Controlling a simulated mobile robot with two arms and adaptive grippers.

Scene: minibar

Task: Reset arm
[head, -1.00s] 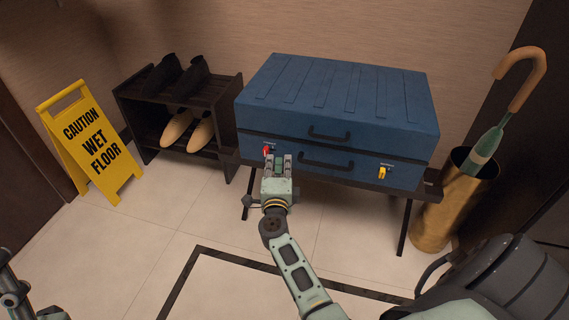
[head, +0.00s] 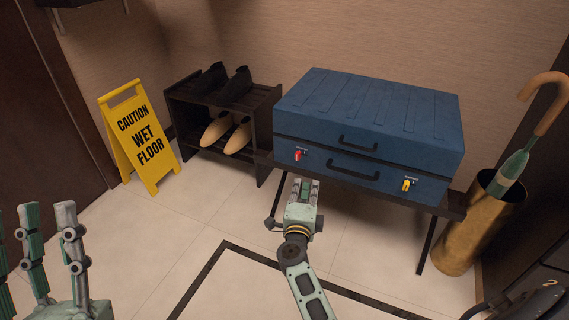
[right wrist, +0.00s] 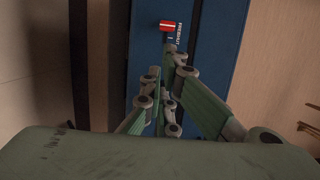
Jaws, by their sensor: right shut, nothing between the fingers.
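My right gripper (head: 307,186) is shut and empty in front of the blue suitcase (head: 370,115), below its red latch (head: 299,155). A gap shows between the fingertips and the latch. In the right wrist view, the closed fingers (right wrist: 170,62) point toward the suitcase (right wrist: 202,45), with the red latch (right wrist: 166,26) just beyond them. My left gripper (head: 50,235) stands at the lower left of the head view, fingers up and apart, with nothing seen between them. Part of it is cut off by the frame edge.
The closed suitcase rests on a dark bench (head: 450,208). A yellow wet floor sign (head: 143,140) and a shoe rack (head: 262,125) stand to the left. A brass umbrella stand (head: 470,230) is on the right. The tiled floor (head: 190,230) between is clear.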

